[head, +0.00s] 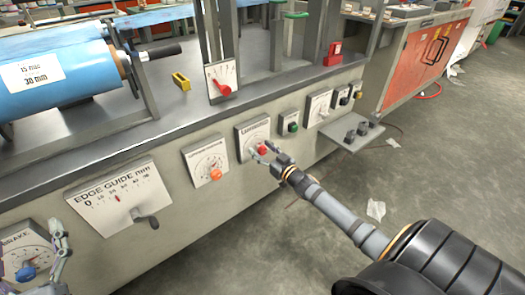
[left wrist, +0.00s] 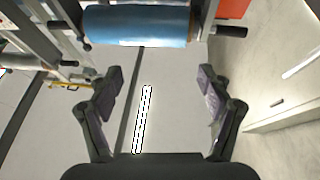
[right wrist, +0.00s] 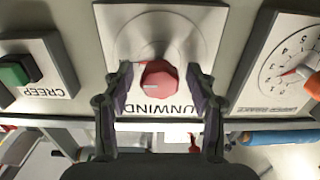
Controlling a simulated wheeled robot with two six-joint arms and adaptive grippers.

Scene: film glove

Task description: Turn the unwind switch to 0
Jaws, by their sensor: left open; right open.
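The unwind switch (head: 262,150) is a red knob on a pale plate on the machine's front panel. In the right wrist view the red knob (right wrist: 160,82) is large, with a small pale mark on its face, above an upside-down UNWIND label. My right gripper (right wrist: 158,70) is open, with one finger on each side of the knob. I cannot tell whether the fingers touch it. My right gripper's fingers partly cover the plate's lettering. My left gripper (left wrist: 160,75) is open and empty; it shows partly at the lower left of the head view.
The orange dial (head: 215,174) sits left of the switch, and a green CREEP button (right wrist: 18,72) sits on its other side. The edge guide plate (head: 118,197) and blue brake knob (head: 26,273) are farther left. A small shelf (head: 345,142) juts out at right.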

